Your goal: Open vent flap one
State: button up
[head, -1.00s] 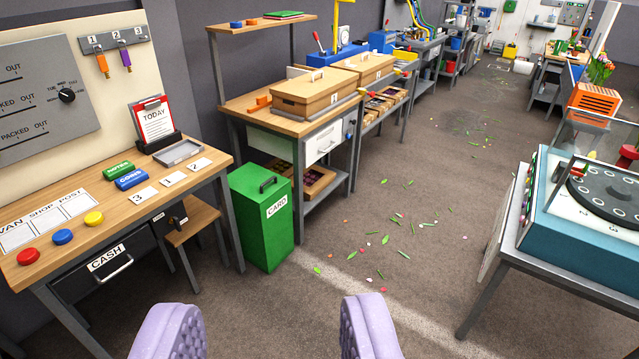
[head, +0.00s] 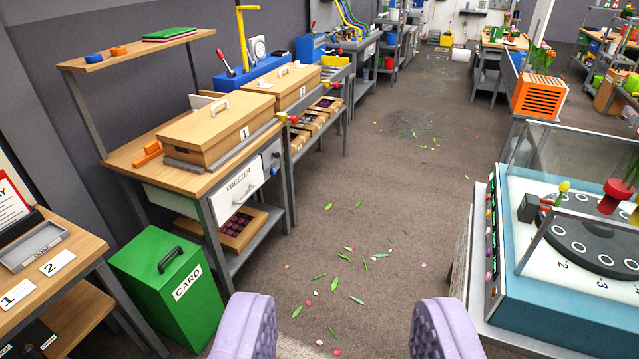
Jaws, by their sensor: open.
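My gripper (head: 347,318) shows at the bottom of the head view as two lilac padded fingers, wide apart, with only floor between them. It is open and empty, short of the benches. I cannot make out anything marked as vent flap one. A wooden lidded box (head: 215,125) with a white handle and the number 1 stands on the left bench; whether it has a flap cannot be told. An orange slatted box (head: 540,98) stands at the right, beyond the glass-sided machine.
A blue machine with a round dark turntable (head: 605,230) fills the right. The aisle floor (head: 400,200) between is open, with scattered leaves and petals.

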aim_at(261, 83)
jog(key=i, duration=2.4)
jog(key=i+u, duration=0.2)
jog(key=i, duration=0.3)
jog(key=i+l+u, duration=0.2)
jog(key=i, duration=0.3)
jog(key=i+l+u, duration=0.15)
jog(key=i, duration=0.35)
jog(key=i+l+u, duration=0.2)
jog(key=i, duration=0.2)
jog(key=i+l+u, duration=0.15)
jog(key=i, duration=0.3)
jog(key=i+l+u, duration=0.2)
jog(key=i, duration=0.2)
